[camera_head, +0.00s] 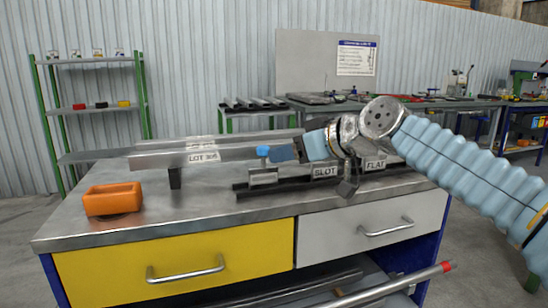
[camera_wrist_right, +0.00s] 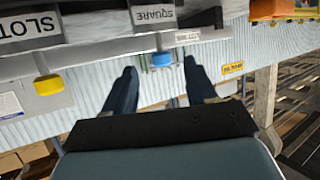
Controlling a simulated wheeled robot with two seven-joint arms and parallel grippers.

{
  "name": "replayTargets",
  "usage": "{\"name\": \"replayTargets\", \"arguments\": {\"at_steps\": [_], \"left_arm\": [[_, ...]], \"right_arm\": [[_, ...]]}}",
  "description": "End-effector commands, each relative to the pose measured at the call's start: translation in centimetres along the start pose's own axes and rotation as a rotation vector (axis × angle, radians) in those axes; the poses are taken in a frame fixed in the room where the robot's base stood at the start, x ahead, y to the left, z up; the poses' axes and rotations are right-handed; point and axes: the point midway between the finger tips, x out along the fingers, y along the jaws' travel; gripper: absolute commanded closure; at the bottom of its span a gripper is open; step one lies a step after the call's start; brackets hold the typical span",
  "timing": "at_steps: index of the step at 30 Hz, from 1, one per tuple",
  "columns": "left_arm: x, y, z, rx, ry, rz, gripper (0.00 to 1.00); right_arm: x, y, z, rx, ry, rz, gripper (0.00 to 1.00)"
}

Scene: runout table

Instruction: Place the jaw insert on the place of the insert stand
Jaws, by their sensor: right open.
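A blue cap (camera_head: 263,151) sits on a small metal piece above a grey block at the left end of the dark insert stand (camera_head: 247,191). I cannot tell whether this capped piece is the jaw insert. My right gripper (camera_head: 278,154) reaches in from the right at the cap's height. In the wrist view the right gripper (camera_wrist_right: 161,82) is open, and the blue cap (camera_wrist_right: 161,60) shows between and beyond its fingertips. The stand carries SLOT (camera_head: 325,171) and FLAT (camera_head: 375,164) labels; the wrist view shows a SQUARE label (camera_wrist_right: 153,16). My left gripper is out of view.
An orange bin (camera_head: 113,199) stands at the table's left. A long metal bar marked LOT 305 (camera_head: 204,157) lies behind the stand. A yellow cap (camera_wrist_right: 48,85) shows in the wrist view. The table's front left (camera_head: 190,210) is clear.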

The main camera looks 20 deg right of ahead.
Motion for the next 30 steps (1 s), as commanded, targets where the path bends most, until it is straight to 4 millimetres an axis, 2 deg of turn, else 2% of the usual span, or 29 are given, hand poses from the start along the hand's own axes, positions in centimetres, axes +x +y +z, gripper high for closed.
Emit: {"name": "replayTargets", "arguments": {"at_steps": [3, 9, 30], "left_arm": [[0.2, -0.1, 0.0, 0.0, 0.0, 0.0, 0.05], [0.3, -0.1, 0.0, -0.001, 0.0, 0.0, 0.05], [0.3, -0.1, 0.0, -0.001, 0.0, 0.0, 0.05]], "right_arm": [[-2.6, 0.0, 0.1, 0.0, 0.002, 0.001, 0.43], [-4.8, 0.1, 0.0, 0.0, 0.0, 0.001, 0.43], [-5.2, 0.0, 0.0, 0.0, -0.001, 0.0, 0.43]]}}
